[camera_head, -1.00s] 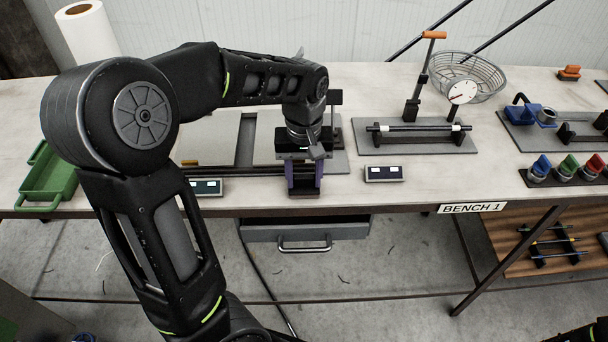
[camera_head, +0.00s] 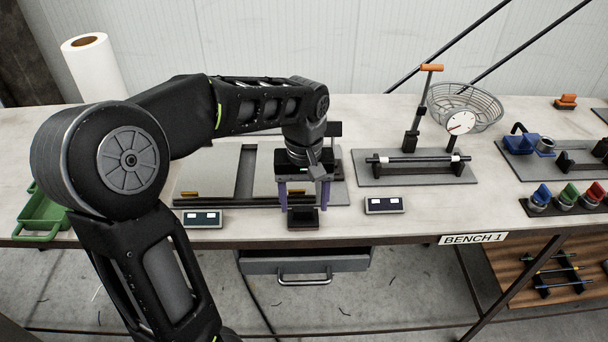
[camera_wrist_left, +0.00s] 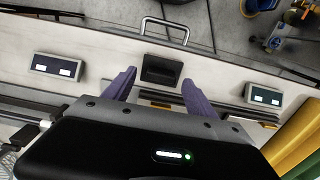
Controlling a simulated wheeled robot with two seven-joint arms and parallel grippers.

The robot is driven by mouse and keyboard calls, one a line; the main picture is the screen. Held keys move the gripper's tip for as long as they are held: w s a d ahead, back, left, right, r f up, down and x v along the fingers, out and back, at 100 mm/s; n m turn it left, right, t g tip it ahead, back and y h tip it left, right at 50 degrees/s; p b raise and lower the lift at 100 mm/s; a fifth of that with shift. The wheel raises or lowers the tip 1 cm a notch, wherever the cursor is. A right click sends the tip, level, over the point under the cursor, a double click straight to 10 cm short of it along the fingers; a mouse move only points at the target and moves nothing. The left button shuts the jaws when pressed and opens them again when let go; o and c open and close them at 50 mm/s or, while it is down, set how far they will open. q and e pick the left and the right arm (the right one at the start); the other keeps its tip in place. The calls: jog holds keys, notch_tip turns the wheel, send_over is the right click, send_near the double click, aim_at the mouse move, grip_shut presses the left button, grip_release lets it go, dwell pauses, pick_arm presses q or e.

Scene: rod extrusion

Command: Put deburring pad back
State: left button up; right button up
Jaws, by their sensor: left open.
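A small dark block (camera_head: 303,217), which may be the deburring pad, sits at the front edge of the bench between the two displays. It also shows in the left wrist view (camera_wrist_left: 161,70) as a black block with a recessed face. My left gripper (camera_head: 304,198) points down over it, with its purple fingers spread to either side. In the left wrist view my left gripper's fingertips (camera_wrist_left: 158,82) stand apart, with visible gaps to the block. Nothing is held between them. My right gripper is out of view.
Small displays stand left (camera_head: 203,219) and right (camera_head: 384,205) of the block. A grey plate (camera_head: 215,165) lies behind. A gauge stand (camera_head: 414,168), a wire basket (camera_head: 465,108) and an orange-topped block (camera_head: 566,102) are to the right. A green tray (camera_head: 45,215) is at left.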

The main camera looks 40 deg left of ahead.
aim_at(304, 209)
pick_arm(q)
notch_tip(304, 209, up, 9)
jog(key=shift+r, duration=0.2)
jog(key=shift+f, duration=0.1)
dwell(0.7)
